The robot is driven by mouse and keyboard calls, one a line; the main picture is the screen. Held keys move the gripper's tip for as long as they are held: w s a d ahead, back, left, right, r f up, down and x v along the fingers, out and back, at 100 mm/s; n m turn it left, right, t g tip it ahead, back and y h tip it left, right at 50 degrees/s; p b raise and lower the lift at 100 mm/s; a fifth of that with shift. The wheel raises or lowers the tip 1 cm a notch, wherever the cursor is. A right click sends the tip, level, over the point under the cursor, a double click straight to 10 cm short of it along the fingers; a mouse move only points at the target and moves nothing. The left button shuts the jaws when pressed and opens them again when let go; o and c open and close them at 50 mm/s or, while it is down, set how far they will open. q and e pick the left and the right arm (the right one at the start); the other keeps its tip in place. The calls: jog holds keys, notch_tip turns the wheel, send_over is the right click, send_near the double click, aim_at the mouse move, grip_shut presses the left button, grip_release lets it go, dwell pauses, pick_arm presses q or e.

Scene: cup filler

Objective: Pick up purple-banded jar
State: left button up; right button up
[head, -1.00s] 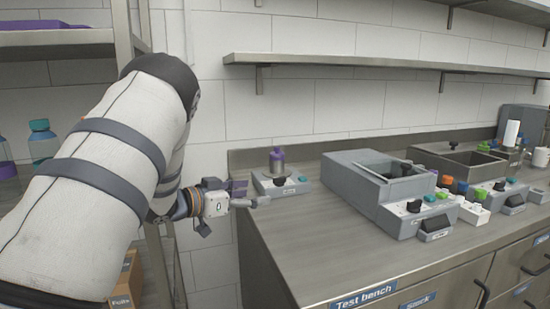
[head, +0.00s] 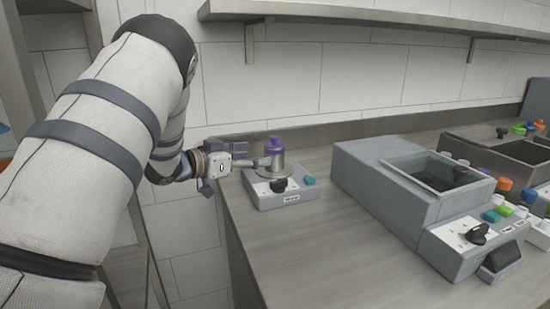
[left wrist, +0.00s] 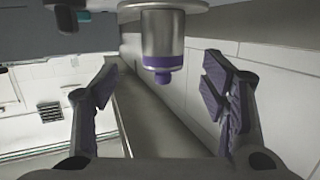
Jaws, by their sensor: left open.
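The purple-banded jar (head: 275,153) is a small grey metal jar with a purple band and purple top. It stands upright on the round plate of a grey device (head: 283,190) at the left end of the bench. In the left wrist view the jar (left wrist: 162,35) appears upside down, centred beyond the fingertips. My left gripper (head: 256,158) reaches in from the left with its fingers pointing at the jar. In the left wrist view its purple-padded fingers (left wrist: 160,85) are spread apart with nothing between them. My right gripper is out of view.
A large grey box with an open basin (head: 385,190) stands right of the device. Several coloured caps (head: 505,190) and a sink (head: 500,155) lie farther right. A wall shelf (head: 380,16) runs above. Bare bench (head: 300,250) lies in front.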

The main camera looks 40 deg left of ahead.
aim_at(267, 155)
pick_arm(q)
jog(key=x, duration=0.3)
jog(key=b+x, duration=0.1)
jog(key=x, duration=0.1)
jog(key=f+x, duration=0.1)
jog(key=x, duration=0.2)
jog(key=shift+w+a+f, duration=0.1)
jog(key=shift+w+a, duration=0.05)
jog(key=shift+w, duration=0.3)
jog(key=shift+c, duration=0.6)
jog(key=shift+r, duration=0.25)
jog(key=c, duration=1.3)
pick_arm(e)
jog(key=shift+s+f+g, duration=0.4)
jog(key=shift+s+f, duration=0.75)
